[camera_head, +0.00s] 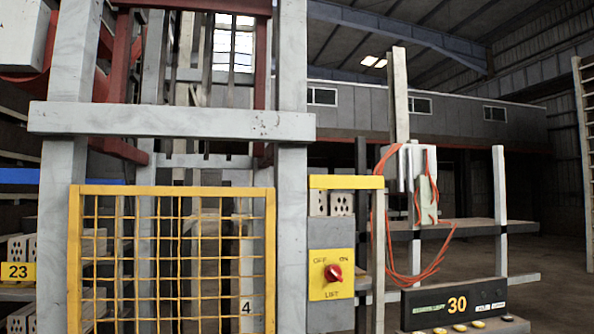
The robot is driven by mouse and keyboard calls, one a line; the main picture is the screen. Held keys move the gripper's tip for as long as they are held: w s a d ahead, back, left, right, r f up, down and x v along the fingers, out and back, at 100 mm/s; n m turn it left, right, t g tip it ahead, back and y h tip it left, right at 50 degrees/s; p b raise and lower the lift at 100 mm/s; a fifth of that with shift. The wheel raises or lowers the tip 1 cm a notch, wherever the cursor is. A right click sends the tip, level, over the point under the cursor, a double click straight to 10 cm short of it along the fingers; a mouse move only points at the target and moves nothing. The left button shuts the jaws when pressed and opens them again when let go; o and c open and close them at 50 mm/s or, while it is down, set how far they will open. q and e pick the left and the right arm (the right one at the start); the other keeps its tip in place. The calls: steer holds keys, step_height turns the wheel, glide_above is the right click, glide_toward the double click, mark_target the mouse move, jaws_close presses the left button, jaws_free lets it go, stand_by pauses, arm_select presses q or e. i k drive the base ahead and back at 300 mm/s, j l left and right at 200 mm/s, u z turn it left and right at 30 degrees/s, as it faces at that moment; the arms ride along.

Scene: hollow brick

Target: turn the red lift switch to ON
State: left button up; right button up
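The red lift switch (333,273) is a round knob on a yellow plate (318,291) marked OFF at upper left, ON at upper right and LIFT below. The plate is on the front of a grey box (325,233), right of the yellow mesh gate. The knob seems slanted toward the OFF side, but it is too small to be sure. Nothing touches or covers the switch. Neither of my grippers shows in the head view.
A yellow mesh gate (172,191) stands left of the switch, under a grey crossbeam (170,122). To the right are a black display panel (430,309) reading 30, with buttons below, and hanging orange cables (389,250). Hollow bricks (341,203) sit behind the grey box.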

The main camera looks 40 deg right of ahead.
mark_target(333, 272)
steer(key=z, duration=0.45)
steer(key=k+z, duration=0.15)
steer(key=z, duration=0.75)
steer(key=k+l, duration=0.05)
